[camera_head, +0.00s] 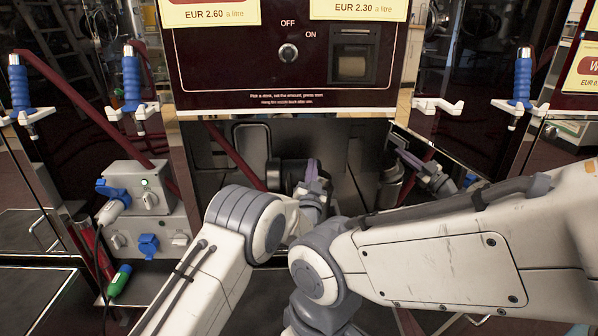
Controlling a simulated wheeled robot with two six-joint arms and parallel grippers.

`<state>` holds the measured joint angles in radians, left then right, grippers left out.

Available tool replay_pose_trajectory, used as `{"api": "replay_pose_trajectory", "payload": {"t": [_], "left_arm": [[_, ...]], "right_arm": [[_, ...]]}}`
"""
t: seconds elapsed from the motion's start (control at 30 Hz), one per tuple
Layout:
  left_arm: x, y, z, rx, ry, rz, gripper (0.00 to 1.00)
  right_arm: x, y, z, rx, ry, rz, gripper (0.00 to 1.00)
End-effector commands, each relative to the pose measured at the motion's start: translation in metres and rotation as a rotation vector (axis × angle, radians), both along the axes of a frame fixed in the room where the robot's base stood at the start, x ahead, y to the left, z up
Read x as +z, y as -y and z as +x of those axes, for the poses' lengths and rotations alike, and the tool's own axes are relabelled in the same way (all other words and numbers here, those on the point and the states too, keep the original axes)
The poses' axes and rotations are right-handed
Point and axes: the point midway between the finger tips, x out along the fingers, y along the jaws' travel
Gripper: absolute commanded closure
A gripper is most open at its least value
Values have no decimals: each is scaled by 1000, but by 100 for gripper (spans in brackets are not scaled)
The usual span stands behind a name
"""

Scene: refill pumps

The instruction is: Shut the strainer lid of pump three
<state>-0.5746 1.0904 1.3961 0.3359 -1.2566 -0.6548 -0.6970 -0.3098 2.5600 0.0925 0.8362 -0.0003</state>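My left gripper (313,186) reaches into the open bay below the middle pump's dark red panel. It is small and partly hidden by its own wrist, so I cannot tell whether its fingers are open or shut. My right arm crosses the lower right. Its gripper is not in view.
A glossy panel (437,152) right of the bay appears to mirror the gripper and lavender part. A grey socket box (151,204) with blue plugs stands left. A green-ended bottle-like item (119,281) lies below. Blue-handled nozzles (131,80) hang at both sides.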

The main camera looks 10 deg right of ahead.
Motion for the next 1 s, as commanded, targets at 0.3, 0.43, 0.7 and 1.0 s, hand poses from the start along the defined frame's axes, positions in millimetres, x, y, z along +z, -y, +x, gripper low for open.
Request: {"api": "replay_pose_trajectory", "payload": {"t": [0.3, 0.43, 0.7, 1.0], "left_arm": [[-26, -23, 2, 3, -26, -256, 100], [-32, -28, 3, 3, -32, -327, 100], [-41, -34, 4, 4, -32, -319, 100], [-44, -36, 4, 4, -31, -318, 100]], "right_arm": [[-21, 0, 0, 0, 0, 0, 100], [-24, 0, 0, 0, 0, 0, 100], [-27, 0, 0, 0, 0, 0, 100], [-27, 0, 0, 0, 0, 0, 100]]}}
